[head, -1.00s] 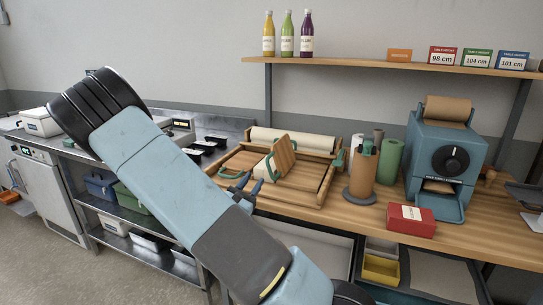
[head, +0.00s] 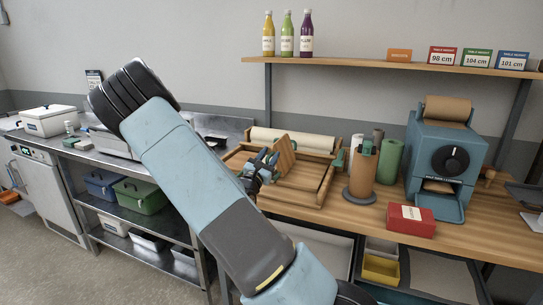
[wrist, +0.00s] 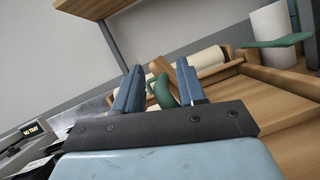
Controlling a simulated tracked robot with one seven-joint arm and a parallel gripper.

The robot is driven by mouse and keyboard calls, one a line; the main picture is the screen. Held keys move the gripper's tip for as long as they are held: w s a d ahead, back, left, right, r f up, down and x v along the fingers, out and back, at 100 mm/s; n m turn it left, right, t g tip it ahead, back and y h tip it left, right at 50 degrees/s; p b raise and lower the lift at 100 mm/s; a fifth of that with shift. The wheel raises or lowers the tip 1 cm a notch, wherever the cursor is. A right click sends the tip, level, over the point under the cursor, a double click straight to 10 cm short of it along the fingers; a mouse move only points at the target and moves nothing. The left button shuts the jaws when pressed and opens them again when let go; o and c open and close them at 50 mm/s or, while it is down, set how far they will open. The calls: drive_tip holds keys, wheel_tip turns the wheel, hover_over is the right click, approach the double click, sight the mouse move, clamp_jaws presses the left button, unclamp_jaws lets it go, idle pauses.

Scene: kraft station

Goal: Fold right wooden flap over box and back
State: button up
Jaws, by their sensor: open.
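A wooden flap (head: 285,157) stands raised and tilted in the middle of the wooden folding frame (head: 318,198). In the wrist view, a green handle (wrist: 163,93) shows between the fingers of my gripper (wrist: 160,72), with a strip of wood (wrist: 160,66) just behind it. The fingers are spread apart; I cannot tell whether either touches the handle. In the head view my gripper (head: 263,160) is just left of the raised flap and covers its handle. The box is mostly hidden behind my gripper.
A paper roll (head: 290,140) lies along the frame's back. A brown roll on a stand (head: 362,172), a green roll (head: 390,160), a red box (head: 411,220) and a blue dispenser (head: 440,160) stand to the right. A shelf (head: 390,68) hangs above.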

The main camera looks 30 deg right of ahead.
drive_tip(key=shift+w+d+r, duration=0.15)
drive_tip(key=shift+d, duration=0.15)
clamp_jaws()
idle(0.3)
